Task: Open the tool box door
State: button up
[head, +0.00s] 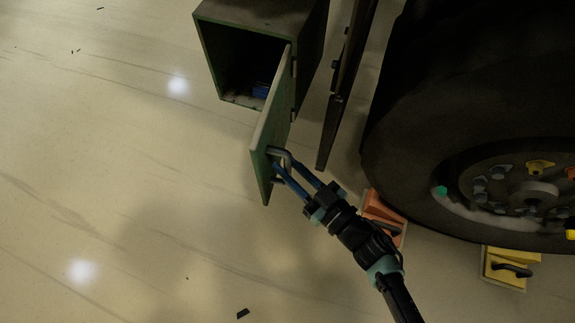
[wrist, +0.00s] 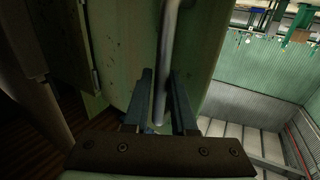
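The tool box (head: 262,12) is a dark green box at the top of the head view. Its green door (head: 277,120) is hinged at the box's right side and stands swung well out, so the dark interior shows. A metal bar handle (head: 287,155) is on the door's outer part. My gripper (head: 287,167) is at this handle, its blue fingers parted on either side of the bar. In the wrist view, the handle (wrist: 168,50) runs down between the fingers, and a gap seems to remain beside it. The finger contact is not clear.
A dark upright panel (head: 345,85) stands between box and tyre.

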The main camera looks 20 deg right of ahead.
jog(key=o, duration=0.4)
jog(key=shift+w+d, duration=0.1)
jog(key=shift+d, duration=0.1)
jog(key=shift+a, duration=0.1)
jog(key=p+v, duration=0.1)
jog(key=v, duration=1.2)
